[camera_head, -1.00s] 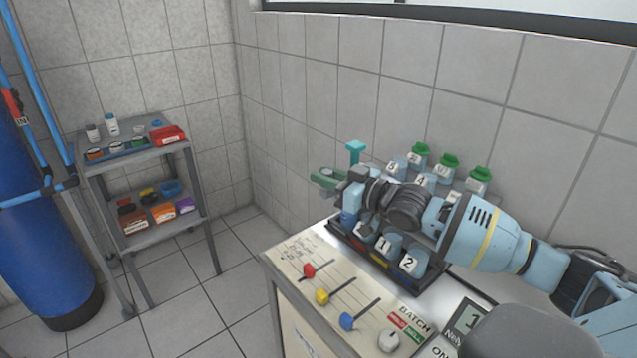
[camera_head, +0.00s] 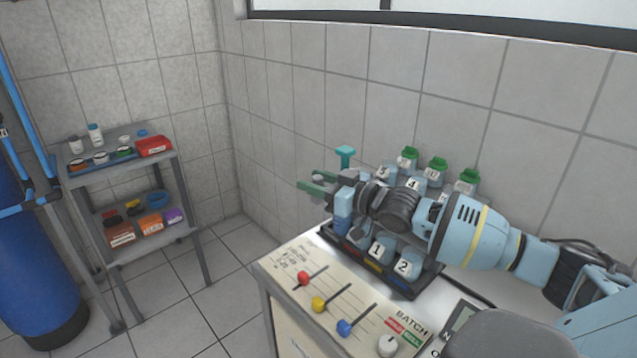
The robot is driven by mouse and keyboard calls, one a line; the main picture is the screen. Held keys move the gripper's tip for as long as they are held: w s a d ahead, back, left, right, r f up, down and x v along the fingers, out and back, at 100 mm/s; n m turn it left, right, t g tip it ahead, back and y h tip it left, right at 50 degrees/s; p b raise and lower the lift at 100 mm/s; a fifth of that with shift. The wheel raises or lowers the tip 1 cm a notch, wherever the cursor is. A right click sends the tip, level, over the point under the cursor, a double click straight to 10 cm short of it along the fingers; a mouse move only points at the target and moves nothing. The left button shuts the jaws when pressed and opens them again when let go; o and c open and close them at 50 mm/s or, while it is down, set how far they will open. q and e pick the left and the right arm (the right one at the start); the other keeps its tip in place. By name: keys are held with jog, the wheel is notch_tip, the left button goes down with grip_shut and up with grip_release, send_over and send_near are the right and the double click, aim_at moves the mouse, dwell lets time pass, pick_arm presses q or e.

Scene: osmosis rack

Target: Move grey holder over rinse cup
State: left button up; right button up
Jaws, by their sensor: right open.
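My right gripper (camera_head: 317,188) reaches in from the right over the rack; its green fingers are open and point left, just left of a teal T-shaped handle (camera_head: 345,153). I cannot make out a grey holder; my wrist covers the middle of the rack. Blue numbered cups stand in a black tray (camera_head: 403,290), with cup 1 (camera_head: 377,251) and cup 2 (camera_head: 407,266) in the front row. A blue vessel (camera_head: 342,211) stands at the tray's left end below my wrist; I cannot tell whether it is the rinse cup. My left gripper is out of view.
Bottles with green caps (camera_head: 437,164) stand behind the tray by the tiled wall. A slider panel (camera_head: 318,292) lies in front of it. A grey shelf (camera_head: 150,250) with jars and boxes stands at the left, beside a blue tank (camera_head: 35,285).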

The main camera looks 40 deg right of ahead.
jog(key=shift+s, duration=0.1)
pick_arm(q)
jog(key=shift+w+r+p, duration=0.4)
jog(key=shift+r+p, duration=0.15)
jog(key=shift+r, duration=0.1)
pick_arm(e)
jog(key=v, duration=0.7)
jog(key=shift+s+d, duration=0.15)
jog(key=shift+s, duration=0.1)
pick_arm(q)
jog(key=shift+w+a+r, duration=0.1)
pick_arm(e)
jog(key=shift+f, duration=0.1)
